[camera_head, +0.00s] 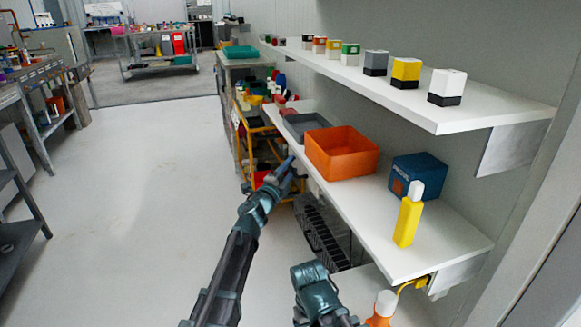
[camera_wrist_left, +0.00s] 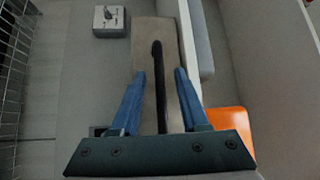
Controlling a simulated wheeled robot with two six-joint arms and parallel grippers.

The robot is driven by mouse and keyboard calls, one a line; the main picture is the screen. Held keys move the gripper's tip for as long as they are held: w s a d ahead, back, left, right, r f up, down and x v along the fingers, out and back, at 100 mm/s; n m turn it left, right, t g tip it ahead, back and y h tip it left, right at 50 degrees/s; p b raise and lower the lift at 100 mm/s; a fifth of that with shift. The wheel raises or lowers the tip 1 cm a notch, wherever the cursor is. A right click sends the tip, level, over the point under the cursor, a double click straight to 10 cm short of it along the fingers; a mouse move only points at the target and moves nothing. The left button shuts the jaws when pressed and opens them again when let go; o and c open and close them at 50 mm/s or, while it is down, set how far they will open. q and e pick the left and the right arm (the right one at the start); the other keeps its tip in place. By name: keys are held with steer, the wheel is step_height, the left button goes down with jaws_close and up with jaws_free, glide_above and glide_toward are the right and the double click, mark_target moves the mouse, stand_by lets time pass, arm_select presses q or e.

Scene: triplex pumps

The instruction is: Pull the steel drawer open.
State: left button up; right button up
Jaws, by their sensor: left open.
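My left gripper (camera_head: 284,172) reaches forward beside the front edge of the lower white shelf. In the left wrist view its two blue fingers (camera_wrist_left: 158,98) are apart. A long black bar (camera_wrist_left: 158,75), which looks like a handle, runs between them with a gap on each side. Behind the bar is a plain grey-beige panel (camera_wrist_left: 143,42); I cannot tell for sure that it is the steel drawer's front. In the head view I cannot make out the drawer or its handle near the gripper.
The lower white shelf (camera_head: 345,213) holds an orange bin (camera_head: 341,152), a grey tray (camera_head: 304,125), a blue box (camera_head: 418,173) and a yellow bottle (camera_head: 408,218). An upper shelf (camera_head: 420,104) carries several small boxes. A yellow-framed cart (camera_head: 243,142) stands ahead.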

arm_select(q)
steer(key=shift+w+d, duration=0.1)
jaws_close()
stand_by(1.4)
